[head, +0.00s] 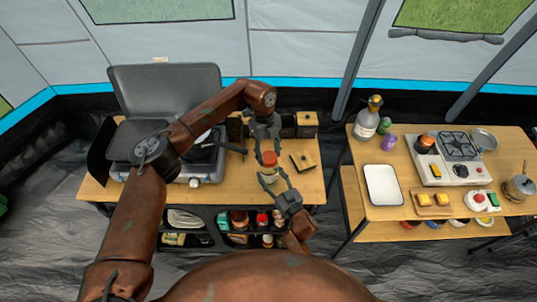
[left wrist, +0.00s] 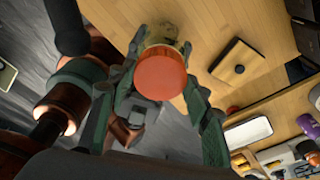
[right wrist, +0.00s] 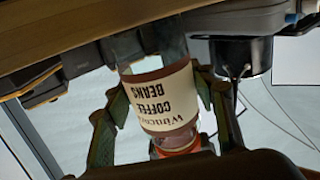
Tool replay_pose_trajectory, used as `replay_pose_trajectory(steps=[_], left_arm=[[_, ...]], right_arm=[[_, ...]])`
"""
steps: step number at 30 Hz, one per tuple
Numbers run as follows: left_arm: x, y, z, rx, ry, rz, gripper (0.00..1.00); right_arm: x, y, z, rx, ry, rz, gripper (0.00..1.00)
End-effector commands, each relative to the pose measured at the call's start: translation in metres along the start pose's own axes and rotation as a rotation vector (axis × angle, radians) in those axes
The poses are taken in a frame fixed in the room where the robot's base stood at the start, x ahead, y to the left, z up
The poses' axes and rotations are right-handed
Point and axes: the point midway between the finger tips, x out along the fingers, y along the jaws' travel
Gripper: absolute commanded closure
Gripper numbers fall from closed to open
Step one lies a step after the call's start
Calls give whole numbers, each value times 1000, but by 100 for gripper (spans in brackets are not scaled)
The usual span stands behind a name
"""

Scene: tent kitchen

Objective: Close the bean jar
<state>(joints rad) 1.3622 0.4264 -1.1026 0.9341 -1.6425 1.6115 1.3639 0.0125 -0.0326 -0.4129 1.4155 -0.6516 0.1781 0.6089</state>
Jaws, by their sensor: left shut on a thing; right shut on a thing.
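The bean jar (head: 267,174) is clear glass with a cream "coffee beans" label, which shows upside down in the right wrist view (right wrist: 165,100). My right gripper (head: 274,184) is shut around the jar's body, over the front edge of the left table. The red lid (head: 269,158) is at the jar's mouth; in the left wrist view (left wrist: 161,77) it covers most of the jar. My left gripper (head: 267,143) reaches down from above and is shut on the lid. I cannot tell whether the lid is seated or threaded on the rim.
A square wooden lid with a black knob (head: 303,161) lies right of the jar. A camp stove (head: 165,120) with a black pan (head: 200,152) stands left. Dark canisters (head: 290,125) stand behind. A second table (head: 440,205) holds a white tray (head: 382,185) and a burner.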

Motion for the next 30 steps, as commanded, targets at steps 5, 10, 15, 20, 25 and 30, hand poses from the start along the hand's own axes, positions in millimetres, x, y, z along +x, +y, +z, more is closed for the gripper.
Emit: replay_pose_trajectory(steps=[5,10,15,20,25,30], left_arm=[[-1,-2,0,335,-4,53,65],[-1,-2,0,674,-5,107,65],[-1,-3,-1,1029,-7,162,65],[0,-3,-1,1382,-9,217,65],[-1,-3,-2,1773,-11,278,65],[0,-2,-3,2175,-13,341,65]], right_arm=[[0,0,0,0,0,0,100],[0,0,0,0,-1,1,100],[0,0,0,0,-1,1,100],[0,0,1,1,-1,1,100],[0,0,1,1,-1,0,100],[0,0,1,1,-1,0,100]])
